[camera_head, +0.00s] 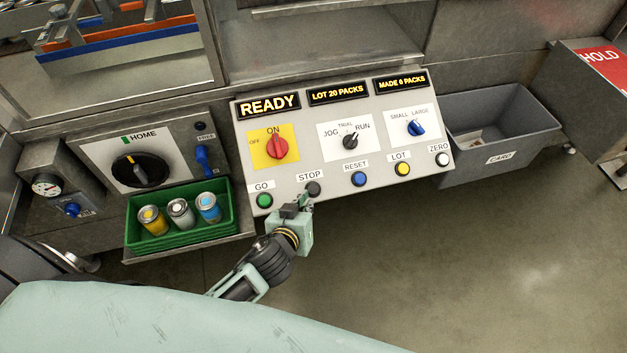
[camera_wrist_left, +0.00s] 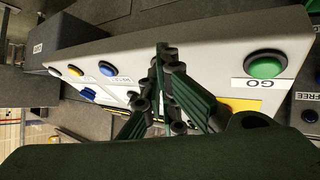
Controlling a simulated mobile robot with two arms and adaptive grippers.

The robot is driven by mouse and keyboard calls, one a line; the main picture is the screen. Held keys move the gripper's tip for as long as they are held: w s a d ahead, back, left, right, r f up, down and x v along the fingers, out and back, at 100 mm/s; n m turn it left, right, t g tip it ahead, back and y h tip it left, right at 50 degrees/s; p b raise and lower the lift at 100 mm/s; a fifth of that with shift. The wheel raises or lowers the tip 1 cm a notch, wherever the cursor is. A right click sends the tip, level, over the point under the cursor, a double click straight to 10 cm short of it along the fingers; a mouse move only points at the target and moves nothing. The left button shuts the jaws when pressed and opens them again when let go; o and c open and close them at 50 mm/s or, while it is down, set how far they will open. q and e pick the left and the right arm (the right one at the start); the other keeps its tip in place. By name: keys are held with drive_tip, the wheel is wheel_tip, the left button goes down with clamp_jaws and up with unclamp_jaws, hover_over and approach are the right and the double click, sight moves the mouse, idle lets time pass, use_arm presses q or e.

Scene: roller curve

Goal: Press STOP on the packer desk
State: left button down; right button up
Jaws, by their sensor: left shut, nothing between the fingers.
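The packer desk (camera_head: 290,192) is a pale sloped panel with a row of push buttons along its lower edge. The dark STOP button (camera_head: 313,188) sits under its STOP label, between green GO and blue RESET. My left gripper (camera_head: 306,200) is shut and empty, with its fingertips right at the lower edge of the STOP button; I cannot tell whether they touch. In the left wrist view the shut fingers (camera_wrist_left: 165,62) point at the panel and hide the STOP button, with the green GO button (camera_wrist_left: 265,64) to their right. My right gripper is not in view.
The displays read READY (camera_head: 269,106), LOT 20 PACKS and MADE 6 PACKS. A green bin (camera_head: 190,242) with three cans stands left of the desk. A grey CARD bin (camera_head: 500,158) stands right. The floor in front is clear.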

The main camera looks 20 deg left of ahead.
use_arm(q)
wheel_tip(320, 180, up, 11)
drive_tip(key=w+d+n+t+p, duration=0.1)
drive_tip(key=w+t, duration=0.1)
drive_tip(key=shift+d+f, duration=0.15)
drive_tip(key=shift+d, duration=0.25)
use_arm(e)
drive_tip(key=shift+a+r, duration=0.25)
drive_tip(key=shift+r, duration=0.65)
use_arm(q)
drive_tip(key=shift+w, duration=0.1)
drive_tip(key=b, duration=0.5)
hover_over(311, 194)
drive_tip(key=f, duration=0.6)
drive_tip(key=shift+s+d+f, duration=0.3)
drive_tip(key=shift+s+f, duration=0.05)
drive_tip(key=shift+w+a+f+b, duration=0.2)
drive_tip(key=shift+w+f+b, duration=0.1)
drive_tip(key=shift+f+b, duration=0.25)
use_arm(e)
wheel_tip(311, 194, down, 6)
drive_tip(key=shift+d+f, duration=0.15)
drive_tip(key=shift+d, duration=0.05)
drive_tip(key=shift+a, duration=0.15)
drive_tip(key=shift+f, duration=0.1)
